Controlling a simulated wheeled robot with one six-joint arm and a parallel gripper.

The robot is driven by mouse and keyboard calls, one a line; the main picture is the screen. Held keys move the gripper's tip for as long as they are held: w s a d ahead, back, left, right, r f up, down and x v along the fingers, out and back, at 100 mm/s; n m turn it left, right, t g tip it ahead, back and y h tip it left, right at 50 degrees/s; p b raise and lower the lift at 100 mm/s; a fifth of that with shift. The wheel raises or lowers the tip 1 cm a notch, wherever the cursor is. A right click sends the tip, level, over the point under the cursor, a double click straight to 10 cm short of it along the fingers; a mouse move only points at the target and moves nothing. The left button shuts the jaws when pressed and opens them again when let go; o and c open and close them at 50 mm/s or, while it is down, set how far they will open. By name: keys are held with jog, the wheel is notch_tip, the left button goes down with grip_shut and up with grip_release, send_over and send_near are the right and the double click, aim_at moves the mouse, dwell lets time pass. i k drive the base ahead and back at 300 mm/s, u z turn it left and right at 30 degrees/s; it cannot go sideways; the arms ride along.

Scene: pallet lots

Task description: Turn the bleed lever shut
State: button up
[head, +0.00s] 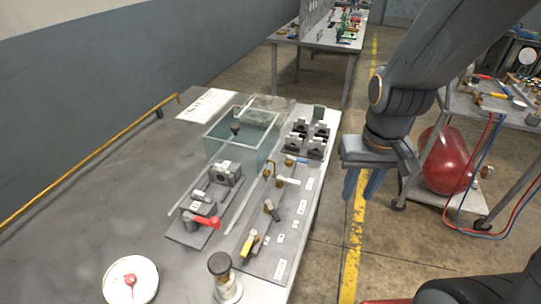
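Several small levers stand on the grey table, and their labels are too small to read, so I cannot tell which one is the bleed lever. A red lever (207,221) sits on the left fixture plate. On the right plate (262,262) there are a yellow lever (247,245), a dark grey lever (272,210), a white lever (289,181) and a blue-handled one (296,160) at its far end. My gripper (361,190) hangs right of the table's edge, over the floor, apart from every lever. Its blue fingers are spread, with nothing seen between them.
A clear water tank (238,140) stands behind the fixtures, with dark clamp blocks (307,140) to its right. A white dish (130,281) and a dark-capped jar (224,278) stand at the front. A red tank (447,160) sits under a cart at right. The table's left side is clear.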

aim_at(280, 178)
jog(key=u, duration=1.1)
jog(key=k, duration=1.4)
jog(key=z, duration=1.05)
jog(key=i, duration=1)
jog(key=u, duration=0.05)
